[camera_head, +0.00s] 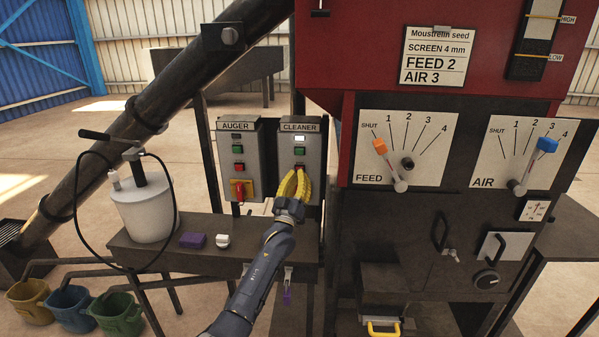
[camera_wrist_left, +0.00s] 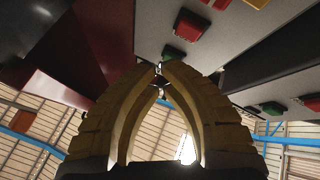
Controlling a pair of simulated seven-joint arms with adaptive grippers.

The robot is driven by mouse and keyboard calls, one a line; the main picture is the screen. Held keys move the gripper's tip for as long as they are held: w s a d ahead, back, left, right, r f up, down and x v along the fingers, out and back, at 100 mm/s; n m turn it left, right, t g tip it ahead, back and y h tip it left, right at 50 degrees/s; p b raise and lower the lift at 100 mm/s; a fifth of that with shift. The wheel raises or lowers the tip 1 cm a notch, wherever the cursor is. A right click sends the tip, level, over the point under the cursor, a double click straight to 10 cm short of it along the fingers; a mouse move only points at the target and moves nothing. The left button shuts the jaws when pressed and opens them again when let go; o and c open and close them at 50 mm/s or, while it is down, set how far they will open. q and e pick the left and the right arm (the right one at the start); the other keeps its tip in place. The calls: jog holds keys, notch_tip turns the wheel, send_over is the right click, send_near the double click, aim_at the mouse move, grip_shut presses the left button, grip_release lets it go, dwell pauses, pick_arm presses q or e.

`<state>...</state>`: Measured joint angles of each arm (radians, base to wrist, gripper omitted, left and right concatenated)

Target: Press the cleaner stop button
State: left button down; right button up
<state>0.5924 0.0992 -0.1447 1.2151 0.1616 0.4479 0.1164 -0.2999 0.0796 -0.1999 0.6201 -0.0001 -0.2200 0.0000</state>
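The grey cleaner box (camera_head: 314,140) is labelled CLEANER and has a lit white lamp (camera_head: 299,138) and a green button (camera_head: 299,151). Its red button (camera_head: 299,167) is just below, partly hidden by my fingers in the head view. My left gripper (camera_head: 298,173) is in front of the box's lower half, fingertips drawn together and empty. In the left wrist view the red button (camera_wrist_left: 190,27) and green button (camera_wrist_left: 172,53) lie beyond the fingertips (camera_wrist_left: 159,68). My right gripper is out of view.
The auger box (camera_head: 238,150) stands left of the cleaner box, with its own green and red buttons and a red-yellow switch. A white pot (camera_head: 145,207), a purple block (camera_head: 193,240) and a small white item (camera_head: 223,240) are on the bench. The red-black machine stands close right.

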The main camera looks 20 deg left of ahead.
pick_arm(q)
jog(key=shift+w+a, duration=0.25)
jog(key=shift+w, duration=1.05)
jog(key=shift+w+a, duration=0.15)
jog(key=shift+w, duration=0.7)
dwell(1.6)
jog(key=shift+s, duration=0.85)
jog(key=shift+s+d, duration=0.1)
jog(key=shift+d, duration=0.1)
jog(key=shift+s+d, duration=0.25)
jog(key=shift+s, duration=0.95)
jog(key=shift+s+d, duration=0.2)
jog(key=shift+s, duration=0.95)
